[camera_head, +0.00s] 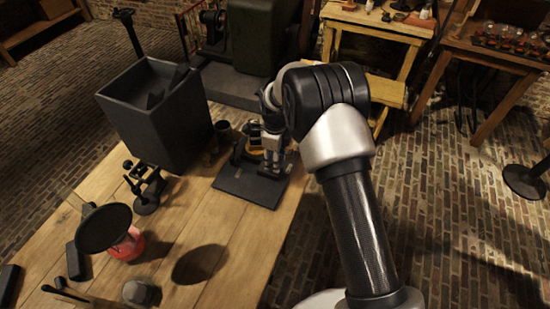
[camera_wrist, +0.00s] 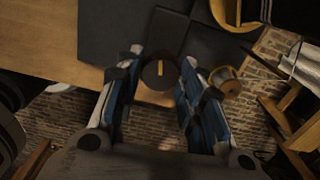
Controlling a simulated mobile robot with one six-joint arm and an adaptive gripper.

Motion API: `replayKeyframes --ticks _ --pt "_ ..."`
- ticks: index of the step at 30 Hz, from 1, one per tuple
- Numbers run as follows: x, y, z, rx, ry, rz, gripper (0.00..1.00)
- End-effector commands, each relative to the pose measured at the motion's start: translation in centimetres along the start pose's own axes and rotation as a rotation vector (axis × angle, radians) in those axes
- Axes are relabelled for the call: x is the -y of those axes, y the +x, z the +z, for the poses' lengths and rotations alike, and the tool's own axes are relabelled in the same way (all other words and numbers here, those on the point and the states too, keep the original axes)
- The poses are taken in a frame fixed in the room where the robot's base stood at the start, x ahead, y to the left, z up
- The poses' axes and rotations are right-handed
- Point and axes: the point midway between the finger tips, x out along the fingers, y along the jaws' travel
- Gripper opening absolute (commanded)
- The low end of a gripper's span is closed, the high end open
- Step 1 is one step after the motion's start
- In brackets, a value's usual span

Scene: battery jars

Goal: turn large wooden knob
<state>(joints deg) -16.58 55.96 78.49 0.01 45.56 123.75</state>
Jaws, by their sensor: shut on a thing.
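A dark round knob (camera_wrist: 159,73) with a pale, wood-coloured strip across its face shows between my fingertips in the wrist view; I take it as the large wooden knob. The strip points nearly straight up and down in that view. My gripper (camera_wrist: 163,80) is shut on the knob, with one blue-sided finger on each side. In the head view my gripper (camera_head: 272,125) reaches down over a device on a black base plate (camera_head: 246,186) near the table's far right edge. The knob cannot be made out there, as my gripper covers that spot.
A large dark open bin (camera_head: 158,118) stands left of the device on the wooden table (camera_head: 222,228). A small dark cup (camera_head: 223,130) is close beside the device. A black clamp stand (camera_head: 147,186) and a black disc (camera_head: 104,228) over a red item are nearer. Brick floor lies right.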

Motion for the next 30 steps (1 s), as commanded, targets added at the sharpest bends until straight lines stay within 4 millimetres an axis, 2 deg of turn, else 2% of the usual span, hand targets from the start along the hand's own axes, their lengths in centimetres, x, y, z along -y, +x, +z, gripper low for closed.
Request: replayKeyframes --ticks 30 --pt "0.09 -0.01 0.08 0.000 -0.966 -0.001 0.12"
